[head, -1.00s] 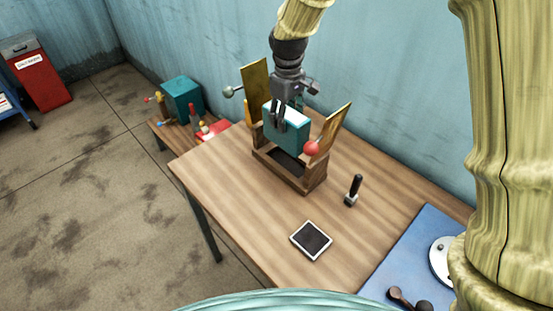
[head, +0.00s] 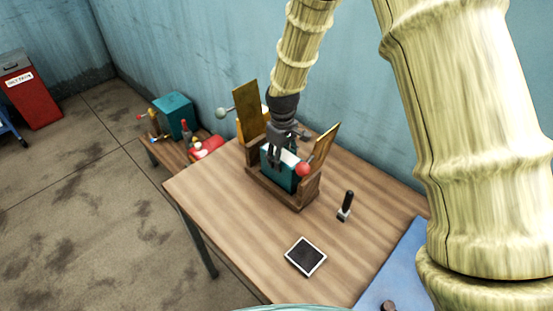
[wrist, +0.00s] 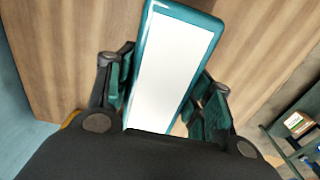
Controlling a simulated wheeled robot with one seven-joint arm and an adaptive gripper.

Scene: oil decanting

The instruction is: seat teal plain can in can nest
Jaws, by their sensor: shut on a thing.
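The teal can (head: 278,174), a box shape with a white top, is down inside the wooden can nest (head: 298,200), its upper part showing above the front wall. My gripper (head: 275,158) is above it, with its fingers shut on the can. In the wrist view the can's white top with teal rim (wrist: 180,62) lies between my gripper's two fingers (wrist: 165,100), one on each side. The can's base is hidden by the nest walls, so I cannot tell whether it rests on the bottom.
Tall gold plates (head: 248,108) flank the nest, with a red ball (head: 303,169) and a pale ball (head: 221,113) on levers. A black-handled tool (head: 346,206) and a tablet (head: 306,256) lie on the table. Another teal box (head: 174,115) stands on a low bench.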

